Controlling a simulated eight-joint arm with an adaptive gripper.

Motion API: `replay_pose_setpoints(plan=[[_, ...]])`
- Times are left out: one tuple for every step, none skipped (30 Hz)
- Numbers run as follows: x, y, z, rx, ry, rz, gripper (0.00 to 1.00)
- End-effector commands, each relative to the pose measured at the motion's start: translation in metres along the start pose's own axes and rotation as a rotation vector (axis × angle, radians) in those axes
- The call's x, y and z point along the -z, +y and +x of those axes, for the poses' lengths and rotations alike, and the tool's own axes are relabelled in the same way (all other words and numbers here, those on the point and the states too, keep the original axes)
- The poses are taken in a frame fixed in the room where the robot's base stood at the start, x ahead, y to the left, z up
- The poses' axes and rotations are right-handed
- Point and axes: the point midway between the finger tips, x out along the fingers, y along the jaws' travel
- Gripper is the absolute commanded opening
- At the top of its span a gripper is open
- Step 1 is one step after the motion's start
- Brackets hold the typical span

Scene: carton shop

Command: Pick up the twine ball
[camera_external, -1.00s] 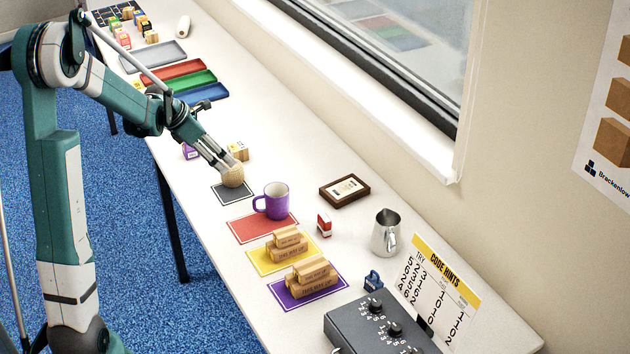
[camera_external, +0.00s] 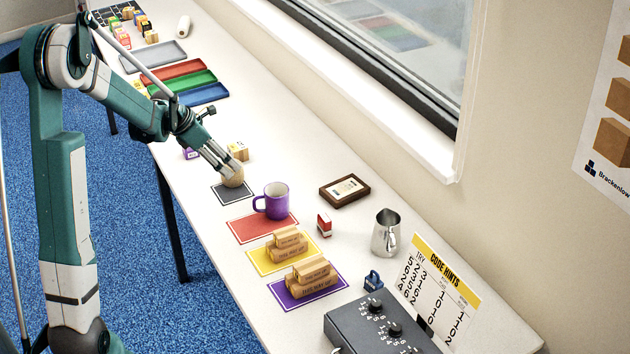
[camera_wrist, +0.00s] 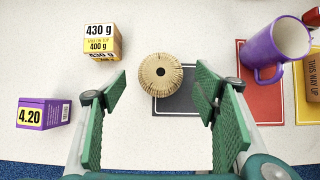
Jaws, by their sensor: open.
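The twine ball (camera_external: 233,177) is tan and round with a dark hole on top. It sits on the table at the far edge of a dark grey mat (camera_external: 226,194). In the wrist view the ball (camera_wrist: 160,74) lies just beyond my gripper (camera_wrist: 160,95), between the lines of its two green-padded fingers. My gripper is open and empty. In the external view the gripper (camera_external: 228,172) is at the ball and partly covers it; I cannot tell whether a finger touches it.
A purple mug (camera_external: 272,201) on a red mat (camera_external: 258,228) stands to the right. A yellow-and-white box (camera_wrist: 102,41) and a purple box (camera_wrist: 44,113) lie left of the ball in the wrist view. Stamps, a frame (camera_external: 344,190) and a metal jug (camera_external: 386,233) are farther along.

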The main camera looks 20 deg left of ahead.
Motion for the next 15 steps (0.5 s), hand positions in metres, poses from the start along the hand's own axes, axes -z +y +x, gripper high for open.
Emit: replay_pose_setpoints(plan=[[0.000,0.000,0.002,0.000,0.000,0.000,0.60],[0.001,0.000,0.004,0.000,0.000,0.001,0.60],[0.001,0.000,0.007,0.000,0.000,0.001,0.60],[0.001,0.000,0.010,0.000,0.000,0.001,0.60],[0.002,0.000,0.013,0.001,0.000,0.001,0.60],[0.002,0.000,0.017,0.001,0.000,0.001,0.60],[0.003,-0.001,0.021,0.001,0.000,0.001,0.60],[0.003,-0.001,0.024,0.001,0.000,0.001,0.60],[0.004,-0.001,0.029,0.001,0.000,0.001,0.60],[0.004,-0.002,0.033,0.001,0.000,0.001,0.60],[0.004,-0.001,0.035,0.001,0.000,0.001,0.60],[0.004,-0.001,0.039,0.001,0.000,0.001,0.60],[0.004,-0.001,0.042,0.001,0.000,0.000,0.60],[0.004,-0.001,0.044,0.001,0.000,0.000,0.60],[0.004,-0.001,0.047,0.001,0.000,0.000,0.60]])
